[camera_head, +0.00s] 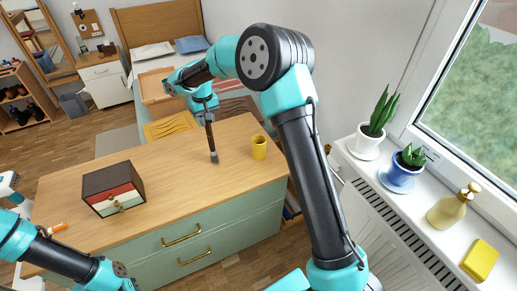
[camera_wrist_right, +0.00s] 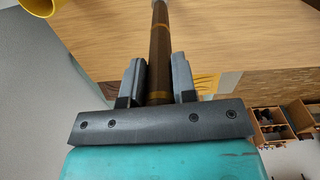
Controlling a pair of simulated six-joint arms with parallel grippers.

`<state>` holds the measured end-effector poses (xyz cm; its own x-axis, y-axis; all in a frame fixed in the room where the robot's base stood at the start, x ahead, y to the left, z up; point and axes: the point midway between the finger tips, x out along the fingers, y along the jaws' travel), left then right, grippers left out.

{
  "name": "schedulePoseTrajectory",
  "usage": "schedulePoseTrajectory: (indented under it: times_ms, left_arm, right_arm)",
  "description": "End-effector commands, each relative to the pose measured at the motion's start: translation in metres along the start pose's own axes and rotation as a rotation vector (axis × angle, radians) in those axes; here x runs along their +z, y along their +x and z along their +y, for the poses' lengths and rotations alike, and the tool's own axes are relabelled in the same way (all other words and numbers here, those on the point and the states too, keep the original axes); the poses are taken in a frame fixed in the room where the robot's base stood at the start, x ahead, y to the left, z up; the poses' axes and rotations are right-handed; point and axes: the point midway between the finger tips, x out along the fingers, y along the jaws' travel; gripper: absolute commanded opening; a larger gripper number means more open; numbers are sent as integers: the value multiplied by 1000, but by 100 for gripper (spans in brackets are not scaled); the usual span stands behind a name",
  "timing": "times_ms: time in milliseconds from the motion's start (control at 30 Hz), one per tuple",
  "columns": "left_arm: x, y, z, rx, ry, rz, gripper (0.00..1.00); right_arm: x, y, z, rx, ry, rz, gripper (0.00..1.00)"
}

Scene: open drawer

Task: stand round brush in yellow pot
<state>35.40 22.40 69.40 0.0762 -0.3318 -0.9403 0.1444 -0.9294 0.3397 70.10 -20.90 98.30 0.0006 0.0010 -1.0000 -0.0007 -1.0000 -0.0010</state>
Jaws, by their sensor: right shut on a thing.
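The round brush (camera_head: 211,140) has a long dark handle and hangs almost upright, its grey lower end down at the wooden top. I cannot tell whether it touches the top. My right gripper (camera_head: 207,107) is shut on its handle, which also shows between the two fingers in the right wrist view (camera_wrist_right: 159,50). The yellow pot (camera_head: 259,148) stands upright on the wooden top, to the right of the brush and apart from it. Part of the pot shows at the top left of the right wrist view (camera_wrist_right: 38,10).
A small dark box with red and white drawers (camera_head: 113,188) stands on the wooden top (camera_head: 175,200) at the left. A small orange item (camera_head: 57,228) lies near my left arm. The sill at right holds plants, a bottle (camera_head: 452,208) and a yellow block (camera_head: 479,259).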

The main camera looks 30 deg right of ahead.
Motion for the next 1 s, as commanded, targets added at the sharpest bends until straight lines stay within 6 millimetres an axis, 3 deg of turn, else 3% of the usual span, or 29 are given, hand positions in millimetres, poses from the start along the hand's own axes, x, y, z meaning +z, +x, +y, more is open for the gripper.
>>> schedulePoseTrajectory:
  times_ms: [567, 767, 1000]
  left_arm:
    - [0, 0, 0, 0, 0, 0, 0]
    - [0, 0, 0, 0, 0, 0, 0]
    - [0, 0, 0, 0, 0, 0, 0]
  right_arm:
    - [0, -6, 6, 0, 2, 1, 2]
    - [4, -34, 37, 2, 16, 5, 2]
    - [21, -92, 100, 4, 42, 7, 2]
